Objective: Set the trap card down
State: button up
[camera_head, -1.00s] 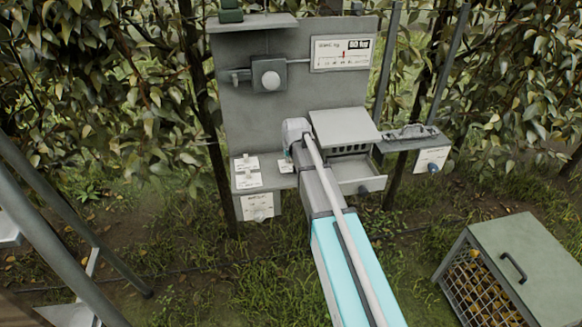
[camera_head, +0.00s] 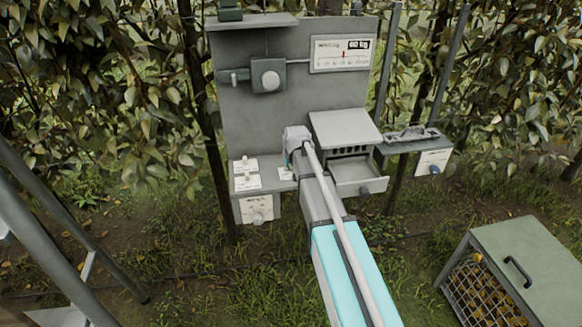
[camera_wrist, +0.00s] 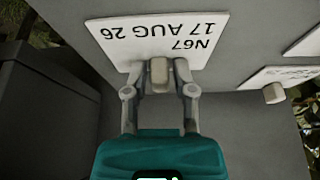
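The trap card (camera_wrist: 150,38) is white, marked "N67 17 AUG 26" upside down in the wrist view, with a pale grip tab (camera_wrist: 159,72) standing on it. My gripper (camera_wrist: 159,74) has a finger close on each side of this tab and appears shut on it. In the head view the card (camera_head: 286,173) shows as a small white piece at the shelf (camera_head: 274,186), beside my wrist. My arm hides part of it there. Whether the card touches the shelf is hard to tell.
A pale open drawer (camera_head: 358,176) under a slanted housing (camera_head: 345,127) lies right of my wrist. A grey back panel (camera_head: 255,115) rises behind, with a round-knobbed box (camera_head: 270,76) and gauge plate (camera_head: 343,53). A side bracket (camera_head: 408,139) and a lidded mesh crate (camera_head: 530,260) are at right.

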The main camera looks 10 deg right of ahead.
jog(key=shift+o, duration=0.6)
jog(key=shift+r, duration=0.15)
jog(key=p+v, duration=1.1)
jog(key=v, duration=0.1)
dwell(0.4)
dwell(0.6)
jog(key=s+f+g, duration=0.1)
jog(key=s+g, duration=0.3)
jog(key=s, duration=2)
jog(key=shift+a+f+g, duration=0.2)
jog(key=shift+a+g, duration=0.1)
